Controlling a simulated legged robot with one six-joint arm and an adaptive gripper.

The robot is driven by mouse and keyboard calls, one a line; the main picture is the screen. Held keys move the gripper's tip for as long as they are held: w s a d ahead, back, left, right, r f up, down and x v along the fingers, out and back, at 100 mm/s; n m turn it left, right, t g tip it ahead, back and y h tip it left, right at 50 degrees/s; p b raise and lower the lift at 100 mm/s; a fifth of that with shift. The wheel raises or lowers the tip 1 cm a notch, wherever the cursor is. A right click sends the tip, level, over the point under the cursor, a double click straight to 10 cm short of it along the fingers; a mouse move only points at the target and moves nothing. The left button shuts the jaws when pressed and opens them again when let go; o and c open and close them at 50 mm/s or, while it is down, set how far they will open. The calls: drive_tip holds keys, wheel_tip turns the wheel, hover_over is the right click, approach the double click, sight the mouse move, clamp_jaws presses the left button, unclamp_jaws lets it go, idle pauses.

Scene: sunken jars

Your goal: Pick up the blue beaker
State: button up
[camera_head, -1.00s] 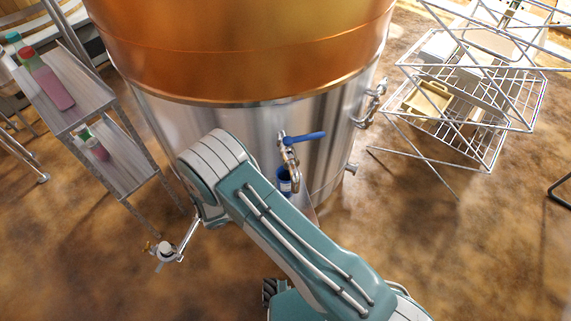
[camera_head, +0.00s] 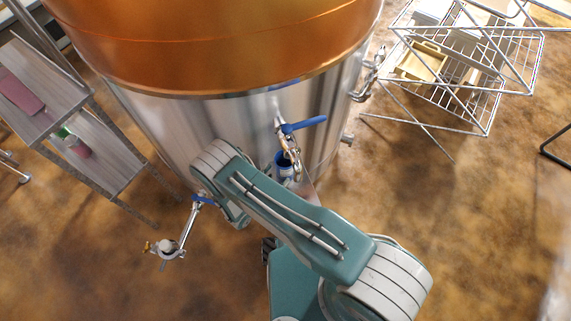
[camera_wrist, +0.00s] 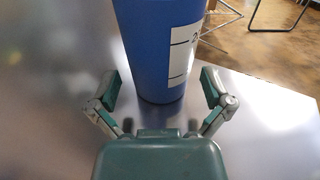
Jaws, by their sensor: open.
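The blue beaker (camera_wrist: 155,50) stands upright on a shiny metal surface (camera_wrist: 265,115) in the wrist view, with a white marked label on its right side. Its top is cut off there. My gripper (camera_wrist: 163,92) is open, with one finger on each side of the beaker's lower part. I cannot tell whether either finger touches it. In the head view the beaker (camera_head: 284,168) is small, below a tap with a blue lever (camera_head: 303,125) on the tank, and my arm hides part of what is near it. My gripper is hard to make out there.
A large copper and steel tank (camera_head: 220,110) stands behind the beaker. A grey shelf (camera_head: 40,95) with bottles is at left. A wire rack (camera_head: 470,75) is at upper right. A valve on a pipe (camera_head: 180,235) stands out at lower left. Open floor lies at right.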

sight(291, 161)
drive_tip(key=x, duration=0.4)
drive_tip(key=shift+w+r, duration=0.2)
drive_tip(key=shift+r, duration=0.05)
drive_tip(key=shift+w+d, duration=0.25)
drive_tip(key=shift+d, duration=0.35)
drive_tip(key=shift+a, duration=0.2)
drive_tip(key=c, duration=0.7)
drive_tip(key=shift+a, duration=0.25)
drive_tip(key=shift+c, duration=0.3)
drive_tip(key=shift+d, duration=0.2)
drive_tip(key=shift+r, duration=0.65)
drive_tip(key=shift+s+a+r, duration=0.25)
drive_tip(key=shift+r, duration=0.35)
drive_tip(key=shift+s+a+r, duration=0.2)
drive_tip(key=shift+r, duration=0.35)
drive_tip(key=v, duration=1.7)
